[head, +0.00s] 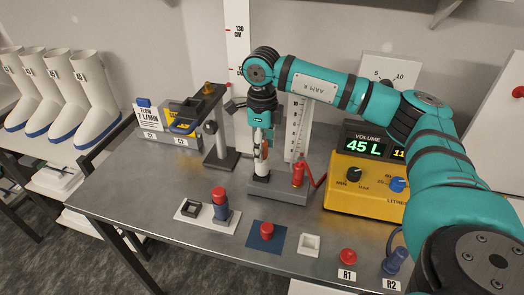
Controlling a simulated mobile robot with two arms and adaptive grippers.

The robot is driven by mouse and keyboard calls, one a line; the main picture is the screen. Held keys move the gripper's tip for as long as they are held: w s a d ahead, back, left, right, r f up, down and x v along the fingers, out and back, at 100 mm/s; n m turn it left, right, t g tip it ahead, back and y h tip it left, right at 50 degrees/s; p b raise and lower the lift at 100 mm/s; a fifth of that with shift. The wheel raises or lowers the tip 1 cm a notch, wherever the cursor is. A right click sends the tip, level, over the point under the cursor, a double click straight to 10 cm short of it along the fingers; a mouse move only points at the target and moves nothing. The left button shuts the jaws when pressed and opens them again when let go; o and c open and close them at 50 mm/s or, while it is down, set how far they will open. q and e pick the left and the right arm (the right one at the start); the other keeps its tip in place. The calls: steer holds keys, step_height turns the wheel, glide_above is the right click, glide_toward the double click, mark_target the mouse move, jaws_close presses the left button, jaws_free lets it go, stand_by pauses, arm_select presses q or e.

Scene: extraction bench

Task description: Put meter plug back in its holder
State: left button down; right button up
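A blue plug-like piece (396,260) stands at the bench's front right by the R2 label, with a dark cable loop behind it. I cannot tell for sure whether it is the meter plug. A white square frame (310,244) and a dark square frame on a white plate (190,208) sit on the bench; which is the holder is unclear. My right gripper (262,155) points down over the grey stand base (282,190), beside the white scale. Its fingers are small and partly merged with a white and orange part, so its opening is unclear. My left gripper is not in view.
A yellow meter (362,186) reading 45 L stands at the right. A red-topped blue post (220,206), a red knob on a blue plate (267,231) and a red R1 button (347,257) line the front. My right arm covers the right side. White boots (95,100) stand left.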

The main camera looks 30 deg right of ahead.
steer(key=shift+c, duration=1.1)
steer(key=c, duration=0.4)
steer(key=shift+c, duration=1.4)
jaws_close()
steer(key=shift+r, duration=0.3)
steer(key=shift+r+p, duration=1.5)
steer(key=shift+r, duration=0.5)
steer(key=shift+r, duration=0.15)
